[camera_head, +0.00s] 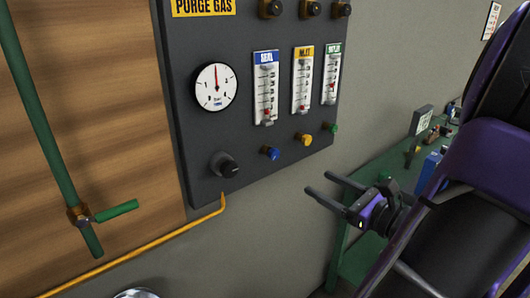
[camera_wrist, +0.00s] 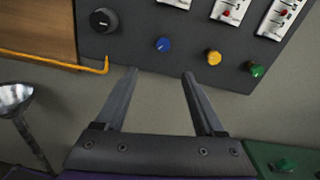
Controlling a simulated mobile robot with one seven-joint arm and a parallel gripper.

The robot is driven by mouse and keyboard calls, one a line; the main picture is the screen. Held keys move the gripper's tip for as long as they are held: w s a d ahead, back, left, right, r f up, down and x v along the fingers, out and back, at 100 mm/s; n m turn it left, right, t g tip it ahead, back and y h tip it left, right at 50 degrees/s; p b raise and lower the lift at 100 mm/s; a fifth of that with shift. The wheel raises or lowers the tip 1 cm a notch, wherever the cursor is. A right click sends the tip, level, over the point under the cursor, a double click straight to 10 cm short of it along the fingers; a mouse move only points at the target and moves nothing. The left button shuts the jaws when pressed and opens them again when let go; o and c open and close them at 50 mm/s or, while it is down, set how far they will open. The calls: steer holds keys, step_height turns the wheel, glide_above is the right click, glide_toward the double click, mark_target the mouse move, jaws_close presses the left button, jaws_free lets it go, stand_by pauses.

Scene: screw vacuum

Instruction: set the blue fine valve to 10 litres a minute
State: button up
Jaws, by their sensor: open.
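The blue fine valve (camera_head: 270,152) is a small knob low on the dark purge gas panel (camera_head: 250,190), under a flowmeter with a blue label (camera_head: 265,90). In that flowmeter a red float sits low in the tube; its reading is too small to make out. The blue valve also shows in the wrist view (camera_wrist: 163,44), above and between my fingers. My gripper (camera_head: 320,186) is open and empty, below and to the right of the panel. Its fingertips (camera_wrist: 160,74) are apart from the valve and touch nothing.
A yellow valve (camera_head: 304,139) and a green valve (camera_head: 333,129) sit right of the blue one, under their own flowmeters. A black knob (camera_head: 225,165) and a round gauge (camera_head: 216,87) are to its left. A yellow pipe (camera_head: 150,252) runs below; a green bench (camera_head: 385,195) stands right.

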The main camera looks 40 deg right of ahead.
mark_target(276, 156)
steer(key=shift+h, duration=0.3)
steer(key=w, duration=0.5)
steer(key=w+b, duration=0.1)
steer(key=w, duration=0.5)
steer(key=w+a+b, duration=0.1)
steer(key=w, duration=0.5)
steer(key=shift+w+r, duration=0.1)
steer(key=shift+r, duration=0.05)
jaws_close()
